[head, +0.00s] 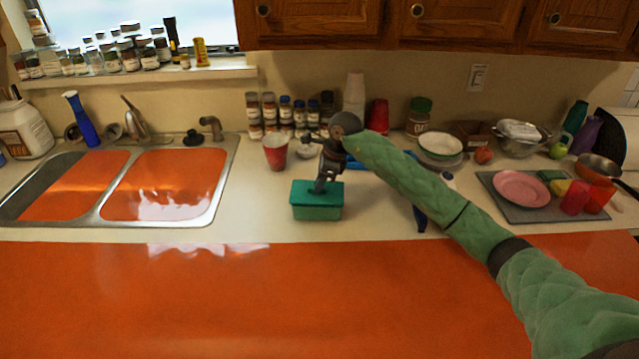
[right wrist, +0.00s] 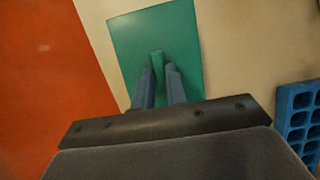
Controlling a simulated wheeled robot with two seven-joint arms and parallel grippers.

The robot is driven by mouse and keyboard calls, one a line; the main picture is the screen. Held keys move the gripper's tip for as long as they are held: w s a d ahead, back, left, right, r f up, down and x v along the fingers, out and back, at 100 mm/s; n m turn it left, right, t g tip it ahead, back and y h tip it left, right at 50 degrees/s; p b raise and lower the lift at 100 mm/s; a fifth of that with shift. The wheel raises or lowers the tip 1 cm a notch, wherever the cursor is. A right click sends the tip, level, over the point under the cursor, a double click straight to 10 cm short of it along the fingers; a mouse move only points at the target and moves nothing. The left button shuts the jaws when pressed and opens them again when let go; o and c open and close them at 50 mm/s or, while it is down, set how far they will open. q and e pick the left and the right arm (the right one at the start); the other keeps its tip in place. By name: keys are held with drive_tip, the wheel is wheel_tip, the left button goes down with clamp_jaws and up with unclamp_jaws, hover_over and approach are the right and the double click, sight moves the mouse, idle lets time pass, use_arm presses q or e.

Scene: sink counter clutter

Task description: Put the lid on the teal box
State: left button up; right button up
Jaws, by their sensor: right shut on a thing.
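The teal box (head: 317,212) stands upright on the light counter, right of the sink and near the counter's front edge. A green lid (head: 302,188) lies level over the top of the box; from here I cannot tell whether it rests fully on the rim. My right gripper (head: 320,187) points down at the lid's middle. In the right wrist view the lid (right wrist: 130,45) fills the space beyond the fingers, and the gripper (right wrist: 159,80) is shut on its raised handle (right wrist: 157,62). The lid hides the inside of the box. My left gripper is not in view.
A red cup (head: 275,152) stands behind and left of the box. A blue rack (right wrist: 298,120) lies to its right. Spice jars (head: 285,115) line the wall. The sink (head: 165,185) is at left; a grey board (head: 540,205) with a pink plate is at right.

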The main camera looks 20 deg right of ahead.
drive_tip(key=shift+b, duration=0.45)
idle(0.5)
drive_tip(key=shift+f+b, duration=0.45)
idle(0.7)
drive_tip(key=o, duration=0.8)
drive_tip(key=shift+o, duration=0.2)
drive_tip(key=shift+r, duration=0.2)
drive_tip(key=shift+r+p, duration=0.65)
drive_tip(key=shift+r, duration=3.2)
